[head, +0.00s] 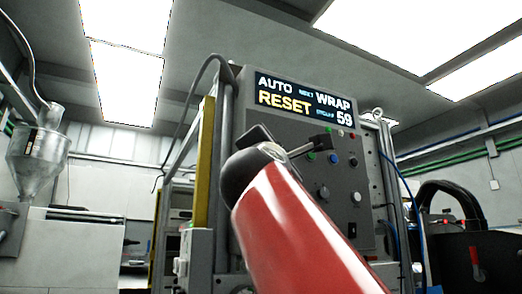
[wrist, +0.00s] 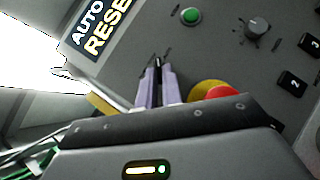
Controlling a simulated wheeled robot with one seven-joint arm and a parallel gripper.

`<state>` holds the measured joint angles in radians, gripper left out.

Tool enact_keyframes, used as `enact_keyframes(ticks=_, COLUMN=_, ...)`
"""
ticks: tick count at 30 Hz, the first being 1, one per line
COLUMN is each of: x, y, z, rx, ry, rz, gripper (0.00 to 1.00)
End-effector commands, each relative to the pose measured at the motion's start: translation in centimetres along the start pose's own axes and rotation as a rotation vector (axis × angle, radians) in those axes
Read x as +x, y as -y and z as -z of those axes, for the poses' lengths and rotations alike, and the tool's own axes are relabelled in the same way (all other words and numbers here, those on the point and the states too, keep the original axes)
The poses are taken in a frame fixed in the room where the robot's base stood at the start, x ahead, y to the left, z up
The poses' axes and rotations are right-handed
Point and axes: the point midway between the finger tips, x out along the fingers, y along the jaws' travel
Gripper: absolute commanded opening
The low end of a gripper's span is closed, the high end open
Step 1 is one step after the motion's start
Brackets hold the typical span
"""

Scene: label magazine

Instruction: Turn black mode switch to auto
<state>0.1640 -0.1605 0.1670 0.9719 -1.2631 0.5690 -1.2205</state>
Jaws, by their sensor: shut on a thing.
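The grey control panel (head: 340,178) stands ahead, with a lit display (head: 305,100) reading "AUTO", "RESET", "WRAP" and "59". In the wrist view my gripper (wrist: 157,66) reaches to the panel face, its two pale purple fingers close together. They are shut on a small dark part, which appears to be the black mode switch (wrist: 158,61). Most of the switch is hidden between the fingers, so its pointing direction cannot be told. Short dark marks show on the panel beside it.
A green button (wrist: 191,16) and a dark grey knob (wrist: 257,28) are right of my fingers. Black numbered parts (wrist: 292,83) lie farther right. A red mushroom button (wrist: 222,92) on yellow sits close beside the fingers. A yellow post (head: 204,160) stands left of the panel.

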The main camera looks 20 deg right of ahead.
Motion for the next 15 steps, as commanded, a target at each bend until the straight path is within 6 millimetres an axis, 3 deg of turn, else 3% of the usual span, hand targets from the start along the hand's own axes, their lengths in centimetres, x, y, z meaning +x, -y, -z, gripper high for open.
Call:
enact_keyframes(ticks=1, x=0.33, y=-0.73, z=-0.31, rx=0.028, ry=-0.001, rz=0.026, gripper=0.0)
enact_keyframes(ticks=15, x=0.25, y=-0.97, z=-0.28, rx=0.22, ry=0.0, rz=0.217, gripper=0.0)
